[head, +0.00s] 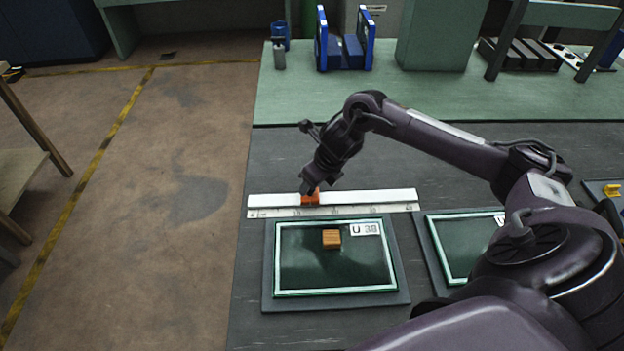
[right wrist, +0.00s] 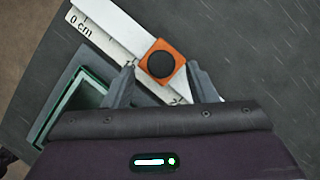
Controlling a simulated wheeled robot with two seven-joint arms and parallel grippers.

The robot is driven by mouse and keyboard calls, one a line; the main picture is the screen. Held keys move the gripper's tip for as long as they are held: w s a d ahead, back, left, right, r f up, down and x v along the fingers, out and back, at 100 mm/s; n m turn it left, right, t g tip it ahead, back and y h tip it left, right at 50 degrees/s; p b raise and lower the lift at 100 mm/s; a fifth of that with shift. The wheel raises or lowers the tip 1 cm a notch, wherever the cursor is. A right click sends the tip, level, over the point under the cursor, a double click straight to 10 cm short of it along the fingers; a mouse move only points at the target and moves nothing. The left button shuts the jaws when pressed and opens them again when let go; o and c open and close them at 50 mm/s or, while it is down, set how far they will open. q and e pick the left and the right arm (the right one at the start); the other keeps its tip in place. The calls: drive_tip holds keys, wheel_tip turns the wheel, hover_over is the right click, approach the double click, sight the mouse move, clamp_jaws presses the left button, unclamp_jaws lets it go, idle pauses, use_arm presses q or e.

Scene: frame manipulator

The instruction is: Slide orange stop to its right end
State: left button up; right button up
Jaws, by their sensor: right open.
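The orange stop (head: 310,198) sits on a white rail (head: 375,196) with a centimetre scale, a little left of the rail's middle. In the right wrist view the orange stop (right wrist: 179,48) carries a round black knob (right wrist: 161,64). My right gripper (head: 316,188) is at the stop in the head view and partly covers it. In the right wrist view my right gripper (right wrist: 161,68) is open, with one finger on each side of the stop. Whether the fingers touch it I cannot tell. My left gripper is not in view.
A green-framed panel (head: 285,292) lies in front of the rail with a wooden block (head: 331,239) on it. A second panel (head: 437,244) lies to its right, partly behind my arm. Blue stands (head: 322,45) are at the back. The rail right of the stop is clear.

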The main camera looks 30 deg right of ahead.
drive_tip(key=shift+w+f, duration=0.25)
drive_tip(key=shift+f, duration=0.25)
drive_tip(key=shift+w+f, duration=0.15)
drive_tip(key=shift+f, duration=0.25)
drive_tip(key=c, duration=0.4)
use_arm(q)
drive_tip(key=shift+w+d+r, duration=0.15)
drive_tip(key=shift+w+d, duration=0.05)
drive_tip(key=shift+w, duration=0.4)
use_arm(e)
clamp_jaws()
